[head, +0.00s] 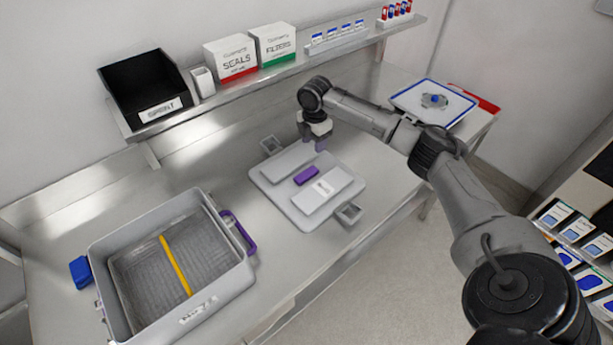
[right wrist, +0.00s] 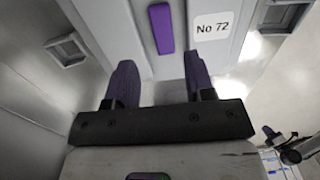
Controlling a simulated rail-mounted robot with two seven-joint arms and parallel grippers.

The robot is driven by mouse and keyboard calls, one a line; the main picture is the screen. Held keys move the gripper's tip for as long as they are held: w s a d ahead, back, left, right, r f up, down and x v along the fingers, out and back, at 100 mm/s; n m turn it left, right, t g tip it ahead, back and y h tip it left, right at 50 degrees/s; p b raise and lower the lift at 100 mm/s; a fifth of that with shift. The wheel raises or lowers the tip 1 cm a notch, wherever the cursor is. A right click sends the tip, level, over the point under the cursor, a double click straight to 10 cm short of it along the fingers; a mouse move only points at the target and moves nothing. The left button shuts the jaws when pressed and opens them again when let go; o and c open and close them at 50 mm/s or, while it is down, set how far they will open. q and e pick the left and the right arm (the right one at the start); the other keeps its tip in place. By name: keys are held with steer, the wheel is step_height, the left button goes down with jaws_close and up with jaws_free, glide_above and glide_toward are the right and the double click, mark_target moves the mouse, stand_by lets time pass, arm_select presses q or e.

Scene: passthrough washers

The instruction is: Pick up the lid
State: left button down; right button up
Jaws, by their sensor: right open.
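The lid (head: 293,211) is a light grey plate with two raised panels, a purple block (head: 306,176) in the middle and a square loop handle at each of two opposite ends. It lies flat on the steel bench. In the right wrist view the lid (right wrist: 225,50) shows its purple block (right wrist: 161,28) and a label reading "No 72". My right gripper (head: 320,145) is above the lid's far edge in the head view. Its two purple fingers (right wrist: 160,85) are apart with nothing between them. My left gripper is not in view.
A grey bin (head: 240,268) with a yellow bar (head: 175,265) inside and a purple side handle stands on the bench at left. A blue block (head: 81,272) is beside it. A shelf (head: 290,72) with boxes runs along the wall. A white tray (head: 455,113) is at right.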

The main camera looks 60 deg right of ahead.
glide_above(312, 169)
step_height(312, 169, down, 6)
steer(key=shift+s+f+b, duration=0.1)
steer(key=shift+f+b, duration=0.05)
steer(key=shift+b, duration=0.15)
steer(key=shift+f+b, duration=0.45)
steer(key=shift+f, duration=2.4)
jaws_close()
steer(key=shift+r, duration=0.1)
